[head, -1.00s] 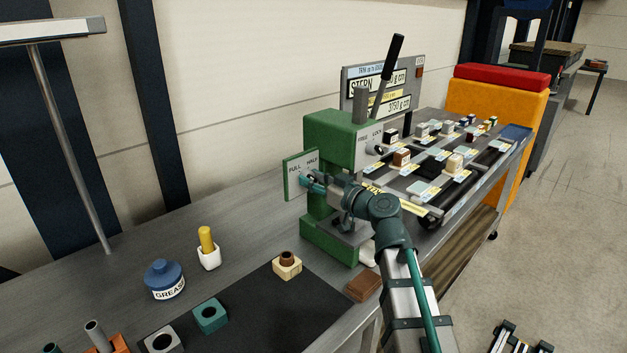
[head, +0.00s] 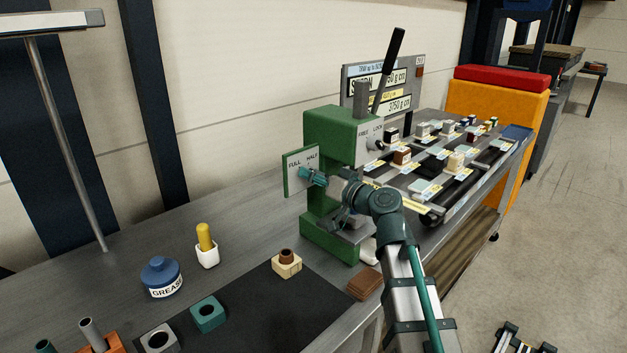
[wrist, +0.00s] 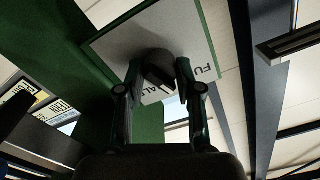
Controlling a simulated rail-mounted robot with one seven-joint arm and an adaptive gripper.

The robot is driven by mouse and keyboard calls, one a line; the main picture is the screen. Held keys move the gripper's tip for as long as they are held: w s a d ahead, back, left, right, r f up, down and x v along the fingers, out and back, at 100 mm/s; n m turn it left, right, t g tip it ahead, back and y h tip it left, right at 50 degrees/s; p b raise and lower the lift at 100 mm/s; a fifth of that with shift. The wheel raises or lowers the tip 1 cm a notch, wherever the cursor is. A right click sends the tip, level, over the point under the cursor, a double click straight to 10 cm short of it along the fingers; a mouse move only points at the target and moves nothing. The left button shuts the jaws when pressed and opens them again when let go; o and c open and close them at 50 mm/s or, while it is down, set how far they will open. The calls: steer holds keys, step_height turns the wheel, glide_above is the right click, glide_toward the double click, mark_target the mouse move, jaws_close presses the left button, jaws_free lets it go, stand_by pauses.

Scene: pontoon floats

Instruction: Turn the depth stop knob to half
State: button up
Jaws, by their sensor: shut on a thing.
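The depth stop knob (wrist: 158,68) is a dark round knob with a raised bar, on a pale plate (wrist: 110,40) lettered FULL and HALF. In the head view this plate (head: 290,182) is on the left side of the green press (head: 318,212), with FULL on the left and HALF on the right. My gripper (wrist: 159,72) has one finger on each side of the knob and is shut on it. In the head view my gripper (head: 312,178) covers most of the knob, so I cannot tell where it points.
A second knob (head: 375,146) marked FREE and LOCK is on the press front, below a black-gripped lever (head: 388,65). A grease pot (head: 162,280), a yellow-handled thing in a white cup (head: 207,245) and several blocks stand on the bench to the left.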

steer(key=m, duration=0.6)
steer(key=shift+m, duration=0.3)
steer(key=m+p, duration=0.1)
steer(key=m, duration=0.2)
steer(key=shift+r+p, duration=0.1)
steer(key=shift+p, duration=0.25)
steer(key=shift+m+p, duration=0.6)
steer(key=shift+m, duration=1)
steer(key=o, duration=1.2)
steer(key=shift+c, duration=0.2)
steer(key=v, duration=1.2)
steer(key=shift+s, duration=0.1)
